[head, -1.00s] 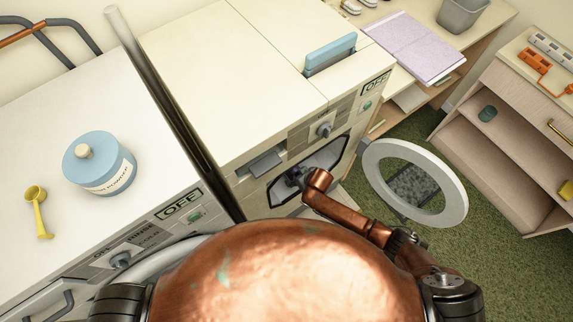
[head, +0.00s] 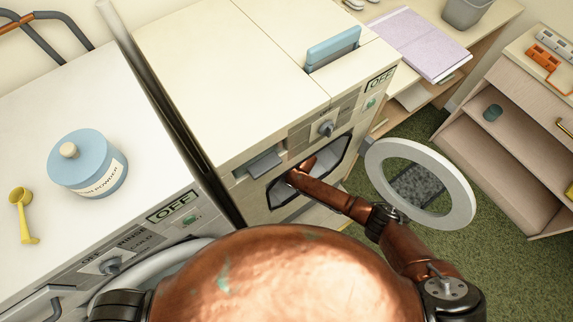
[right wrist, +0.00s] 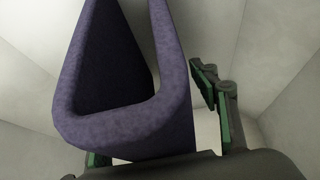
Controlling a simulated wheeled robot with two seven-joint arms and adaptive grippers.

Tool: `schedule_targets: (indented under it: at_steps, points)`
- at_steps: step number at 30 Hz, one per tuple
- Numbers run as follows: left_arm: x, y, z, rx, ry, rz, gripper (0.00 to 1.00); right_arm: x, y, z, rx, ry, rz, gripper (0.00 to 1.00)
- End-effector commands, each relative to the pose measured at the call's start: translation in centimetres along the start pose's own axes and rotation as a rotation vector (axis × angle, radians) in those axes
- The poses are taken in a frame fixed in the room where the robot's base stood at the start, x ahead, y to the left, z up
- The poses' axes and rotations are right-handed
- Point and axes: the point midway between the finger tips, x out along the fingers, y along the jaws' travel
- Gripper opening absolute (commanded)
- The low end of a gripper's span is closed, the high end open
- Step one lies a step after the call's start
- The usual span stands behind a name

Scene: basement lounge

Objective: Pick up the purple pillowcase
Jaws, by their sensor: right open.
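The purple pillowcase (right wrist: 135,120) stands large in the right wrist view, a folded loop of dark purple cloth inside a pale-walled drum. My right gripper (right wrist: 150,145) is open, with one green-padded finger to the right of the cloth and the other partly hidden at the lower left. The cloth lies between the fingers, and I cannot tell whether they touch it. In the head view my right arm reaches through the open door of the dryer-like machine (head: 265,90), and its gripper is hidden inside. My left gripper is not in view.
The round machine door (head: 455,208) hangs open to the right of my right arm. A washer (head: 100,200) with a blue powder tub (head: 88,165) and a yellow scoop (head: 22,215) stands at left. Green carpet is clear at right.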

Motion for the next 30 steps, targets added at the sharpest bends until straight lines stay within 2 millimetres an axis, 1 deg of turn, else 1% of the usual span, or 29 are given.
schedule_targets:
  at_steps: [12,30]
  points:
    - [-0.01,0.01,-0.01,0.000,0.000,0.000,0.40,0.11,-0.04,0.08,0.001,0.000,-0.001,0.55]
    - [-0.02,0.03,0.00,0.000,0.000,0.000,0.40,0.10,-0.04,0.13,0.001,-0.001,-0.001,0.14]
